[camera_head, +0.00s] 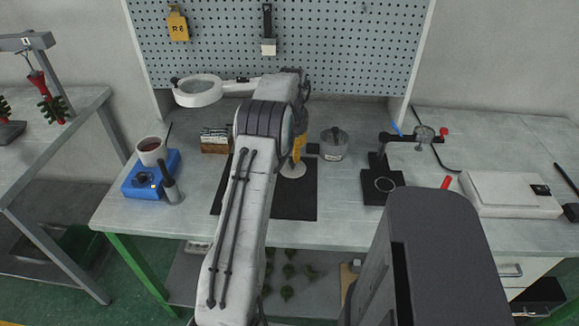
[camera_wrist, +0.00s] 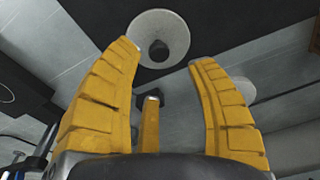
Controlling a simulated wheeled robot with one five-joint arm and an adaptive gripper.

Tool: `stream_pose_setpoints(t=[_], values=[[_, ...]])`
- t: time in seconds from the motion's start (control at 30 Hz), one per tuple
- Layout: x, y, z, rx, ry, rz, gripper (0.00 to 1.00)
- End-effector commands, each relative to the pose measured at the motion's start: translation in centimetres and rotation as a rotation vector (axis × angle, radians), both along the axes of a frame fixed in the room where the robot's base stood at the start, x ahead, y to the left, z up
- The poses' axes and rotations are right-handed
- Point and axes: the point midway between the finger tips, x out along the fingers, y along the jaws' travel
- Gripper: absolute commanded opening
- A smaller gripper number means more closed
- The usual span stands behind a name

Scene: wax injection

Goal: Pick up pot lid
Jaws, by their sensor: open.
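The pot lid (camera_head: 292,170) is a pale round disc lying on the black mat (camera_head: 233,200). In the wrist view the lid (camera_wrist: 178,30) shows a dark knob at its middle, near the top of the picture. My gripper (camera_head: 298,153) has yellow fingers and hangs just above and behind the lid in the head view. In the wrist view my gripper (camera_wrist: 165,62) has its fingers spread and nothing between them. The fingertips look apart from the knob. The lid is partly hidden by the fingers in the head view.
A grey pot (camera_head: 333,149) stands right of the mat. A blue heater (camera_head: 148,180) with a cup sits at left, and a black stand (camera_head: 382,190) with a clamp at right. A magnifier lamp (camera_head: 197,92) reaches in behind my arm. The bench front right of the mat is clear.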

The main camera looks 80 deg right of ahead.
Motion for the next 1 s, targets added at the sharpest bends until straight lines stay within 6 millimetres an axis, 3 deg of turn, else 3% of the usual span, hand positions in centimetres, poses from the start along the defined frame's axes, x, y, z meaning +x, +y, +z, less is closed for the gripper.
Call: stream_pose_setpoints(t=[0.6, 1.0], values=[[0.0, -0.3, -5.0, 0.001, 0.0, 0.002, 0.52], [0.0, -0.4, -5.6, -0.002, 0.0, 0.002, 0.53]])
